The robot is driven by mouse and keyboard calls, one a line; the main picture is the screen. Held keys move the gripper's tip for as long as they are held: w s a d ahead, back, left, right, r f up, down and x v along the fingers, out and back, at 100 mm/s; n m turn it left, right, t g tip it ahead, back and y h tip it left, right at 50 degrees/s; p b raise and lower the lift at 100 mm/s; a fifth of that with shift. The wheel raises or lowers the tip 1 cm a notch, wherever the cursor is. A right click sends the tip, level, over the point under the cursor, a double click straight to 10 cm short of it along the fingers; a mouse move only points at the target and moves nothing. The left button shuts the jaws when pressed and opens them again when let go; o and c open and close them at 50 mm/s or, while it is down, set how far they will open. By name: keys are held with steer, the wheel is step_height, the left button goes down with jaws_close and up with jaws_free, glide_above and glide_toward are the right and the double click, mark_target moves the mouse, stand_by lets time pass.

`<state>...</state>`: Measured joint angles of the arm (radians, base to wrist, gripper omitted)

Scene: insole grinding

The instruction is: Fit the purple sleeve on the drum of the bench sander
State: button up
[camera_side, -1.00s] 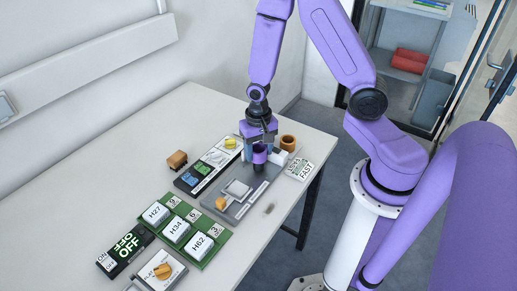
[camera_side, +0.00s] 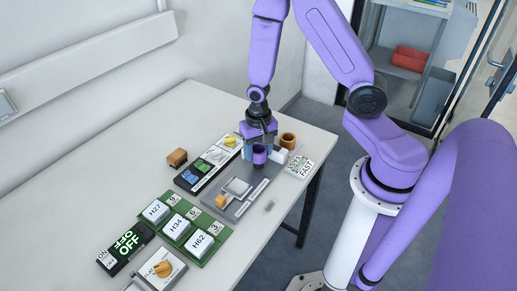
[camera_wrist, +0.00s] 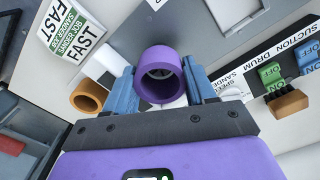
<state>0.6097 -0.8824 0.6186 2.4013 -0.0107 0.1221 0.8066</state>
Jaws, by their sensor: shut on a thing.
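The purple sleeve (camera_wrist: 158,93) is a short open ring, held between the two blue fingers of my gripper (camera_wrist: 160,70) in the wrist view. Its open end faces the wrist camera, and something pale and grey shows through the bore. In the side view, my gripper (camera_side: 260,145) points down with the sleeve (camera_side: 260,156) low over the back end of the bench sander's grey base (camera_side: 238,207). The drum is not clearly visible; I cannot tell whether the sleeve is around it or above it. A white part (camera_side: 280,156) stands just right of the sleeve.
A FAST card (camera_side: 299,167) lies to the right, near the table edge. A switch panel (camera_side: 208,167) and a brown block (camera_side: 177,159) are to the left. Green-based H blocks (camera_side: 180,230) sit in front.

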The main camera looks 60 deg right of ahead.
steer(key=shift+f, duration=1.8)
stand_by(1.1)
steer(key=o, duration=1.1)
steer(key=shift+s, duration=0.1)
steer(key=shift+d, duration=0.15)
steer(key=shift+s, duration=0.1)
steer(key=c, duration=0.3)
steer(key=shift+o, duration=1)
steer(key=shift+w+r, duration=0.15)
steer(key=shift+r, duration=0.95)
steer(key=shift+w+r, duration=0.1)
steer(key=shift+r, duration=1)
steer(key=shift+s+r, duration=0.1)
steer(key=shift+r, duration=2.25)
